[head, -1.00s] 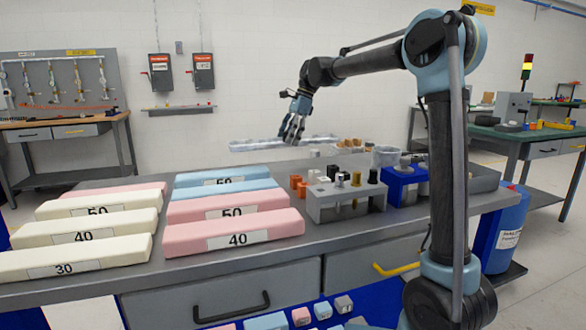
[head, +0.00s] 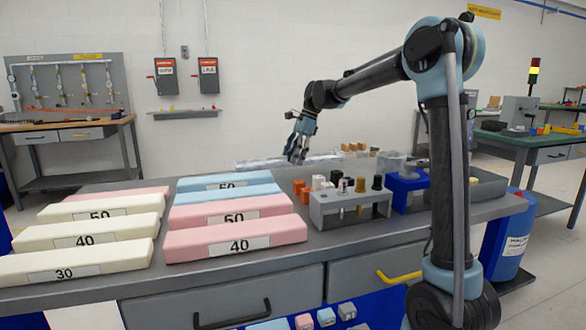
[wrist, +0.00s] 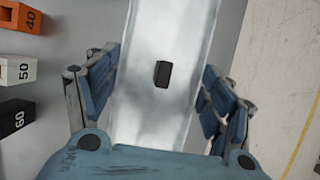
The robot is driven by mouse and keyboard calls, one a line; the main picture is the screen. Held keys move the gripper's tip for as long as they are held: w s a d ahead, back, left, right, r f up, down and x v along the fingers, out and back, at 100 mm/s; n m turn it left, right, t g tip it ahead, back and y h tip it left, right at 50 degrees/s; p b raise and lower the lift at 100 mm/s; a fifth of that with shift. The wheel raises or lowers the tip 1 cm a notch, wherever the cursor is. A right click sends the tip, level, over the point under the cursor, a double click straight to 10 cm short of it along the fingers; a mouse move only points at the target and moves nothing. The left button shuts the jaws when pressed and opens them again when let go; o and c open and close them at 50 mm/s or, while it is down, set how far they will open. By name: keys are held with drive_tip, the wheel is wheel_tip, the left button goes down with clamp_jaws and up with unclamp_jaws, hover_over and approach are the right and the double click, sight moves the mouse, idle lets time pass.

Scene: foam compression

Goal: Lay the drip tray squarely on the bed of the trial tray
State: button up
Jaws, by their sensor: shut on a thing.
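The drip tray (head: 258,164) is a long, shiny, pale tray lying lengthwise across the picture near the back edge of the bench. My gripper (head: 296,156) is above its middle in the head view. In the wrist view my gripper (wrist: 163,92) has its fingers on both long sides of the drip tray (wrist: 172,32), shut on it. A small dark block shows at the middle of the drip tray. I cannot tell whether the drip tray touches anything below. A grey tray (head: 488,186) at the right end, partly behind my arm, may be the trial tray.
Pink, cream and blue numbered foam bars (head: 235,237) fill the front left of the bench (head: 300,262). A grey rack (head: 350,210) with cylinders stands mid-bench, blue fixture (head: 407,190) to its right. Numbered blocks (wrist: 17,72) lie left of the tray in the wrist view.

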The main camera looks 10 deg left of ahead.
drive_tip(key=shift+f, duration=1.85)
drive_tip(key=o, duration=1.3)
drive_tip(key=shift+f, duration=0.15)
drive_tip(key=shift+o, duration=0.2)
drive_tip(key=v, duration=1.6)
drive_tip(key=shift+d+r, duration=0.3)
drive_tip(key=shift+d, duration=0.1)
drive_tip(key=shift+o, duration=0.4)
drive_tip(key=shift+s+a+r, duration=0.15)
drive_tip(key=shift+r, duration=0.1)
approach(293, 165)
drive_tip(key=w+f, duration=0.1)
drive_tip(key=f, duration=0.1)
drive_tip(key=w+a+f, duration=0.1)
drive_tip(key=f, duration=0.1)
drive_tip(key=w+a+f, duration=0.1)
drive_tip(key=f, duration=0.1)
drive_tip(key=shift+w+a, duration=0.15)
drive_tip(key=shift+a, duration=0.1)
drive_tip(key=shift+x, duration=2.6)
